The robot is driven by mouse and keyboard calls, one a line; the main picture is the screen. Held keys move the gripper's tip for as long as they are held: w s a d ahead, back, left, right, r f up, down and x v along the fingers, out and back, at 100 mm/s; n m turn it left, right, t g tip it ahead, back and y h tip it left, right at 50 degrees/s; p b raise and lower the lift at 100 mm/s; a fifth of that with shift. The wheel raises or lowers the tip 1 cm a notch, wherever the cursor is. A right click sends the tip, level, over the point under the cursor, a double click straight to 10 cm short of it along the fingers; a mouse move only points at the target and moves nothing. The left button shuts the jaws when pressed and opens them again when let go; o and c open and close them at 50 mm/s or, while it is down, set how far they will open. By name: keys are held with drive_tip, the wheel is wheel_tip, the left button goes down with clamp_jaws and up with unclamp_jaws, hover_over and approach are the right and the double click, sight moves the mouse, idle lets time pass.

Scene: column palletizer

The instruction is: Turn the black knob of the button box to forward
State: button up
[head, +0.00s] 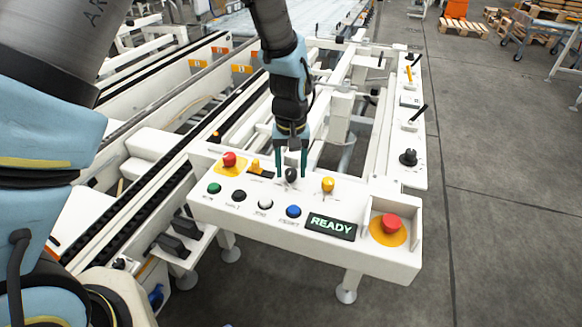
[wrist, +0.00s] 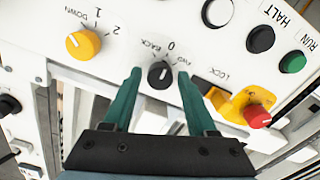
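The button box (head: 310,240) is a white panel with several buttons and knobs. Its small black knob (head: 291,174) stands on the panel's upper row; in the wrist view the knob (wrist: 160,75) sits below the printed marks BACK, 0 and FWD. Its pointer seems to face the 0, but the mark is small. My gripper (head: 292,165) points down at the knob. Its two green fingers are open, one on either side of the knob, with a visible gap on both sides in the wrist view.
A READY display (head: 331,226) and a red mushroom button (head: 390,224) are at the right. White conveyor frames lie behind.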

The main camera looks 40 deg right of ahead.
clamp_jaws()
idle(0.5)
drive_tip(key=m, duration=0.4)
drive_tip(key=shift+m, duration=2.4)
drive_tip(key=shift+o, duration=1.2)
unclamp_jaws()
